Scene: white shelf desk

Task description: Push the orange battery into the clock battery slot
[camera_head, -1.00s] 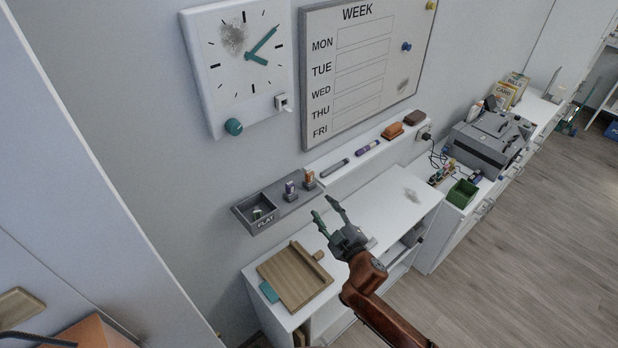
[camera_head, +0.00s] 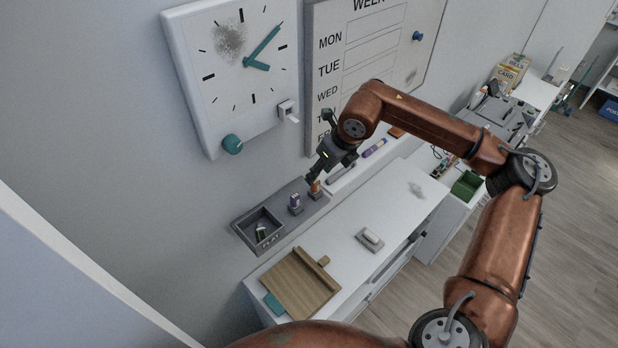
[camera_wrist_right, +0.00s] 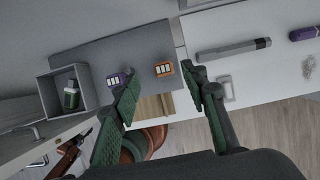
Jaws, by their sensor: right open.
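The orange battery (camera_head: 315,187) stands in a holder on the grey wall shelf, right of the purple battery (camera_head: 295,201). In the right wrist view the orange battery (camera_wrist_right: 163,69) lies between and beyond my spread fingertips, with the purple battery (camera_wrist_right: 114,80) to its left. My right gripper (camera_head: 320,149) is open and empty, close to the orange battery; contact cannot be told. It also shows in the right wrist view (camera_wrist_right: 158,75). The white wall clock (camera_head: 232,75) has its battery slot (camera_head: 288,110) at its lower right corner. My left gripper is not in view.
The shelf's left tray (camera_head: 259,230) holds a small green and white item. Markers (camera_head: 374,148) lie on the white ledge to the right. A wooden board (camera_head: 300,284) and an eraser-like block (camera_head: 370,239) lie on the white desk (camera_head: 345,225) below.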

